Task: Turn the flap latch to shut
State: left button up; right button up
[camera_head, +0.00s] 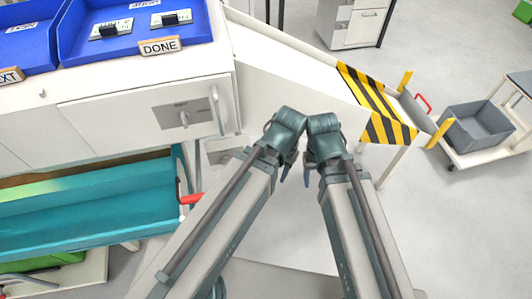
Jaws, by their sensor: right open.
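The latch (184,118) is a small knob on a grey plate on the white flap front (110,125), left of centre, under the blue bins. The knob's turn position is too small to tell. A pale upright handle (215,110) stands to its right. My left gripper (287,172) and right gripper (306,174) hang close together at the middle, right of the latch and apart from it. The right gripper is open with nothing seen in it. The left gripper's fingers are mostly hidden by its arm.
Blue bins (85,47) with a DONE label (160,47) stand on top. A teal tray (90,210) with a red handle (190,198) juts out below. A striped chute (378,105) leads right to a grey crate (478,126) on a cart.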

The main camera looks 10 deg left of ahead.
aim_at(226, 158)
jog(key=k+l+z, duration=0.15)
jog(key=z, duration=1.9)
jog(key=l+u, duration=0.1)
jog(key=u, duration=0.85)
jog(key=l+u, duration=0.1)
jog(key=u, duration=0.4)
jog(key=k+u, duration=0.1)
jog(key=u, duration=0.85)
jog(key=k+u, duration=0.15)
jog(key=u, duration=0.35)
